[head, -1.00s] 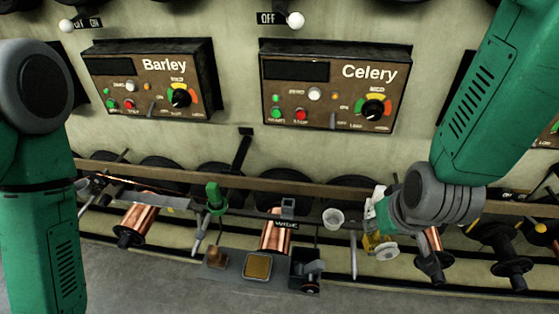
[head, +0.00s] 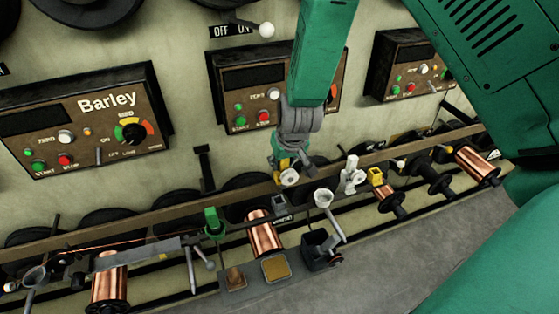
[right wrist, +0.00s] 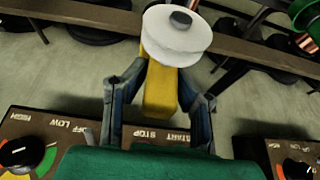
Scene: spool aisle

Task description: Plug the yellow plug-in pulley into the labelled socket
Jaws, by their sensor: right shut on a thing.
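The yellow plug-in pulley has a yellow body (right wrist: 163,95) and a white wheel (right wrist: 176,38) with a dark hub. It also shows in the head view (head: 289,178), small, in front of the wooden rail. My right gripper (head: 285,165) is shut on its yellow body, with a finger on each side in the right wrist view (right wrist: 162,85). A grey socket block (head: 280,203) stands below the pulley, apart from it. A small label (head: 283,220), too small to read surely, sits just under the block. My left gripper is out of view.
A white fitting (head: 352,175) and a yellow block (head: 375,177) stand to the right. A white funnel-like cup (head: 324,198) is close at the right of the socket. A copper spool (head: 264,234) and a green clamp (head: 212,222) are lower left. The wooden rail (head: 150,217) runs behind.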

